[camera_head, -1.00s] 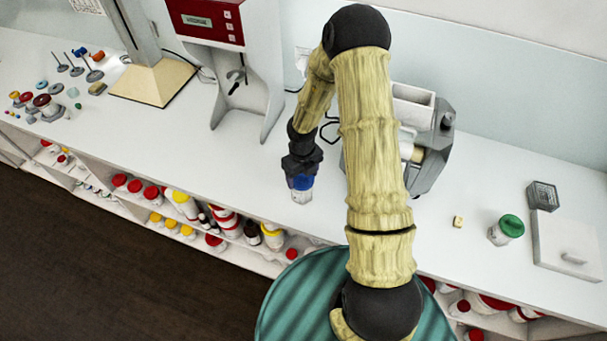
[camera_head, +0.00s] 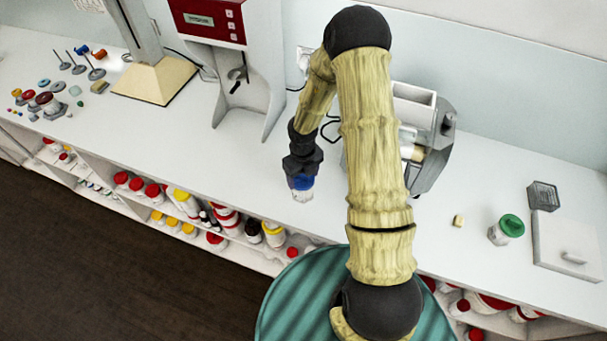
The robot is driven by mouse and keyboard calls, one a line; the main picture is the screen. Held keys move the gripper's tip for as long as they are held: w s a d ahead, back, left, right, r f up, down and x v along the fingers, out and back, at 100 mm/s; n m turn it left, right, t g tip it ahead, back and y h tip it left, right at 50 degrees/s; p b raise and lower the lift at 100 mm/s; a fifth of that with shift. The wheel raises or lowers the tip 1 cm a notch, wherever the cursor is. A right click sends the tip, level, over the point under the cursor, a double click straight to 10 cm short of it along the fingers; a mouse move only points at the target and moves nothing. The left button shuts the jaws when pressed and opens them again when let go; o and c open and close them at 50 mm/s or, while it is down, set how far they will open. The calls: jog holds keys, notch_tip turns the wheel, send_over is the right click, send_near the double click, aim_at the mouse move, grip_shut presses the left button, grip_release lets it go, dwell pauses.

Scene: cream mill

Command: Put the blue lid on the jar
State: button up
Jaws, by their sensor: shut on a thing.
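The blue lid (camera_head: 302,182) sits at the mouth of the clear jar (camera_head: 303,196), which stands on the white counter near its front edge. My gripper (camera_head: 302,174) points down over the jar and is shut on the blue lid. The fingertips are small and partly hidden by the dark wrist. I cannot tell whether the lid is fully seated on the jar.
A red-and-grey machine (camera_head: 228,60) stands behind and left of the jar. A grey device (camera_head: 430,140) is behind my arm. A green-lidded jar (camera_head: 506,229), a small yellow block (camera_head: 459,221) and a white scale (camera_head: 566,245) are at right. Shelves below hold several bottles.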

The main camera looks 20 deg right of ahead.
jog(key=shift+d, duration=0.1)
dwell(0.4)
jog(key=shift+f, duration=0.4)
jog(key=shift+c, duration=0.4)
jog(key=shift+c, duration=0.4)
jog(key=shift+w+f, duration=0.1)
jog(key=shift+f, duration=0.15)
jog(key=shift+c, duration=1)
